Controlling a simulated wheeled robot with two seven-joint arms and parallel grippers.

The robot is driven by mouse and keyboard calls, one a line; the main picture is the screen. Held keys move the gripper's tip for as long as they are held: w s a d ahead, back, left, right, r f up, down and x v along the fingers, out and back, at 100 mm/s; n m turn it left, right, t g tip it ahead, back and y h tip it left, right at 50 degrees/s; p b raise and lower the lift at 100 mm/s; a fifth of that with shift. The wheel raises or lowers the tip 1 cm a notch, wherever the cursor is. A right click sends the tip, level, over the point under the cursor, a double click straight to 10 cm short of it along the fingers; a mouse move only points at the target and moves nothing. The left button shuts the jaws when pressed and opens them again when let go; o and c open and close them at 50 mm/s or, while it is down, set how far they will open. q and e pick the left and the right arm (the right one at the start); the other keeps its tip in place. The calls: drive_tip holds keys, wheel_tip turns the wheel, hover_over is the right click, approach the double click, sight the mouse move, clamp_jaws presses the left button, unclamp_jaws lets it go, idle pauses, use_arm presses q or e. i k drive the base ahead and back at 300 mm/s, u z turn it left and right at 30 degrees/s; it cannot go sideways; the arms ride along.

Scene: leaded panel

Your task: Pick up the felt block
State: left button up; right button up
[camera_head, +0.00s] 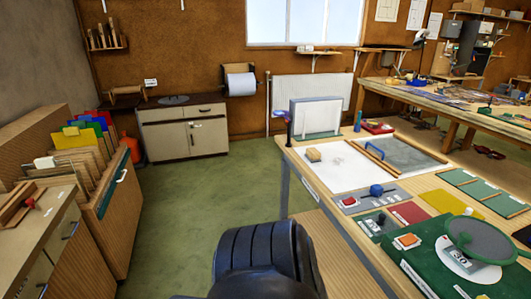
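A small tan block (314,155) lies on a white sheet near the far left corner of the workbench on the right. It may be the felt block, but it is too small to make out its material. I cannot tell whether either is felt. Neither of my grippers shows in the head view.
The workbench (320,185) also holds a blue-handled tool (376,190), flat panels and a round grey disc (480,240). A rack of coloured sheets (85,150) stands at left. A cabinet (184,130) stands at the back wall. The green floor (190,215) between is clear.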

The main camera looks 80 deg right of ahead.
sight(313, 155)
drive_tip(key=z, duration=2.45)
drive_tip(key=i, duration=0.7)
drive_tip(key=u, duration=0.8)
drive_tip(key=i, duration=0.85)
drive_tip(key=z, duration=0.6)
drive_tip(key=i, duration=0.65)
drive_tip(key=z, duration=0.6)
